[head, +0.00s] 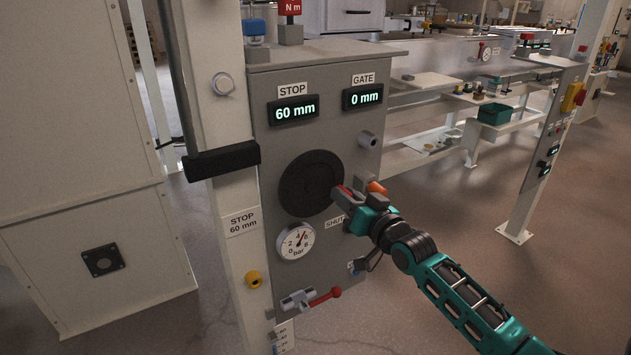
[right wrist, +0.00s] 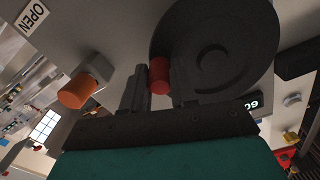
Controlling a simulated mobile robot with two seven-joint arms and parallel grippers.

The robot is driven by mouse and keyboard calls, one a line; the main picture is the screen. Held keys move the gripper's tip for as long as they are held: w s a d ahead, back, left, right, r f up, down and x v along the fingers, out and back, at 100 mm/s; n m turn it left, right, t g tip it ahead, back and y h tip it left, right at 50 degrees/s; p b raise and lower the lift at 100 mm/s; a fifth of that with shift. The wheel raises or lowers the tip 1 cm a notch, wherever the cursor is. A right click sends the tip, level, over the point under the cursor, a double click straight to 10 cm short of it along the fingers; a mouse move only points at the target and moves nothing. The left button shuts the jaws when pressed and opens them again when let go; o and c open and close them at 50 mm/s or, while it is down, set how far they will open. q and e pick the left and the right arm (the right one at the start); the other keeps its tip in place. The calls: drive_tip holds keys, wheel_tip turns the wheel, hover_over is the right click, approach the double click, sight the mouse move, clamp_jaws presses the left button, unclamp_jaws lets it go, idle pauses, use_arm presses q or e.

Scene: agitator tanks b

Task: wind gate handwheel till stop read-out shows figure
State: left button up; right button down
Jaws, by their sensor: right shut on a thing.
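The black round gate handwheel (head: 305,185) sits on the front of the grey panel. My right gripper (head: 346,193) is at its lower right edge, shut on the wheel's red crank knob. In the right wrist view the red knob (right wrist: 161,78) shows between the two fingers, beside the dark wheel disc (right wrist: 222,40). The STOP read-out (head: 294,110) shows 60 mm. The GATE read-out (head: 363,97) shows 0 mm. My left gripper is not in view.
An orange knob (head: 376,187) sits just right of the wheel, close to my gripper. Below are a pressure gauge (head: 296,241) and a red-handled lever (head: 312,298). A black bar (head: 222,160) juts out at the left. The floor at right is mostly clear.

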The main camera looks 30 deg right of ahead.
sight(329, 201)
drive_tip(key=shift+a+f+m, duration=0.2)
drive_tip(key=shift+f+m, duration=0.05)
drive_tip(key=shift+m, duration=0.25)
drive_tip(key=shift+a+f+m+p, duration=0.3)
drive_tip(key=shift+f+m, duration=0.05)
drive_tip(key=shift+m, duration=0.45)
drive_tip(key=m, duration=0.1)
drive_tip(key=a+f+m, duration=0.1)
drive_tip(key=shift+m, duration=0.3)
